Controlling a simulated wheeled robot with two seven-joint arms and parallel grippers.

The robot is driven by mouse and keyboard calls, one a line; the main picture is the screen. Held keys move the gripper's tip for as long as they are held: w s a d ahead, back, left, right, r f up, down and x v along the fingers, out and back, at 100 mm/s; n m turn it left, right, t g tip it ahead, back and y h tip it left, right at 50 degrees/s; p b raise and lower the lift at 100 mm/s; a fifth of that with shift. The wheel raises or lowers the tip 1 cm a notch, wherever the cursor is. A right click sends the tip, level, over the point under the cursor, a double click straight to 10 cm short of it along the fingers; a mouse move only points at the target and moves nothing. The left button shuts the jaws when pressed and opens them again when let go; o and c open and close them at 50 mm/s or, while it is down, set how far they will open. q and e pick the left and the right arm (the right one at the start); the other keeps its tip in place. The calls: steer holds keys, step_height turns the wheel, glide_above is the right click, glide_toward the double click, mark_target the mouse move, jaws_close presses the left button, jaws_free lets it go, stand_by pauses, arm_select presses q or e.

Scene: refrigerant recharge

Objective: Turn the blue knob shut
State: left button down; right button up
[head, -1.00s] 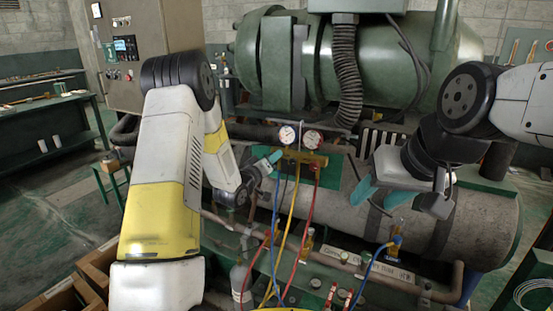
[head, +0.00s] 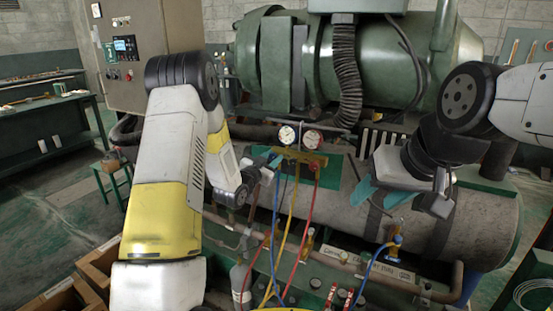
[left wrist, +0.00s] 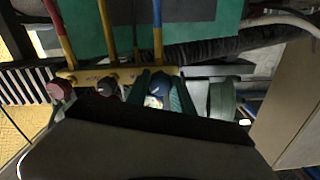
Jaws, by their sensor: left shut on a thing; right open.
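The brass manifold (head: 305,157) sits below two round gauges (head: 300,136) in the head view. In the left wrist view the blue knob (left wrist: 158,84) is at the manifold's (left wrist: 125,74) right end. My left gripper (left wrist: 158,92) has its teal fingers on either side of this knob and is shut on it. In the head view my left gripper (head: 270,160) is at the manifold's left end, and the blue knob is hidden there. My right gripper (head: 378,196) is open and empty, to the right of the manifold and apart from it.
A dark knob (left wrist: 107,87) and a red knob (left wrist: 58,90) sit beside the blue one on the manifold. Blue, yellow and red hoses (head: 310,210) hang down from it. A grey tank (head: 450,220) lies behind, and a gas cylinder (head: 240,280) stands below.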

arm_select(q)
steer(key=m, duration=0.7)
stand_by(0.6)
steer(key=c, duration=1.1)
jaws_free()
steer(key=v, duration=0.8)
steer(key=shift+w, duration=0.1)
